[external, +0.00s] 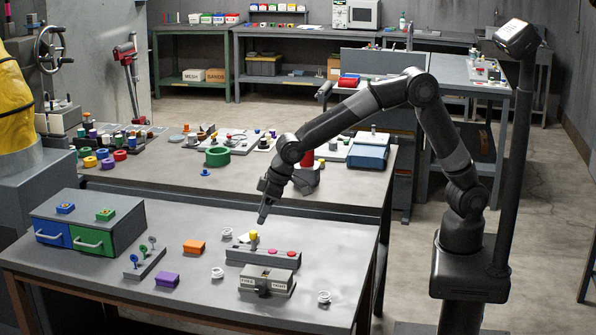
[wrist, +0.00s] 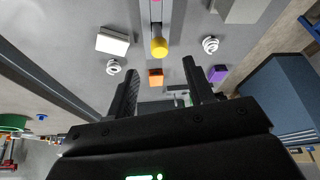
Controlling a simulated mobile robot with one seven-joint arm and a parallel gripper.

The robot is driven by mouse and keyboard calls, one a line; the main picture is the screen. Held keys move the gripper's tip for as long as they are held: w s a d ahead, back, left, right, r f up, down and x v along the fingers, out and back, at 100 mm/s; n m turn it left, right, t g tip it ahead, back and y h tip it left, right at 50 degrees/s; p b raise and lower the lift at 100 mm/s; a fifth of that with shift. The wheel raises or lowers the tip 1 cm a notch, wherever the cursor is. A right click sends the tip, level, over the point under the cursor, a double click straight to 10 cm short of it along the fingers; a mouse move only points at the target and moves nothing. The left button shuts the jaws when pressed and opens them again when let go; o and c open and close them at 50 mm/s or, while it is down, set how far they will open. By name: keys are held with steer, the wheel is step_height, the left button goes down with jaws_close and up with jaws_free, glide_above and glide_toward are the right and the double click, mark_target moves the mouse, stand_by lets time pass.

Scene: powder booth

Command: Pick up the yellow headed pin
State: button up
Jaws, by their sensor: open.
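The yellow headed pin (external: 253,235) stands upright at the left end of a grey block (external: 264,257) on the front table. Its yellow head shows in the wrist view (wrist: 159,47), ahead of the fingertips and roughly in line with the gap between them. My gripper (external: 264,212) is above the table, higher than the pin and apart from it. In the wrist view my gripper (wrist: 160,68) has its two black fingers spread with nothing between them. The pin's shaft is mostly hidden.
A labelled grey box (external: 266,281) stands in front. White coils (external: 217,273), an orange block (external: 194,246), a purple block (external: 167,279) and a drawer unit (external: 88,232) are on the table. A white block (wrist: 113,41) lies near the pin.

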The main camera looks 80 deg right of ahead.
mark_target(254, 232)
steer(key=x, duration=1)
steer(key=shift+w+f, duration=0.1)
steer(key=shift+f, duration=0.1)
jaws_close()
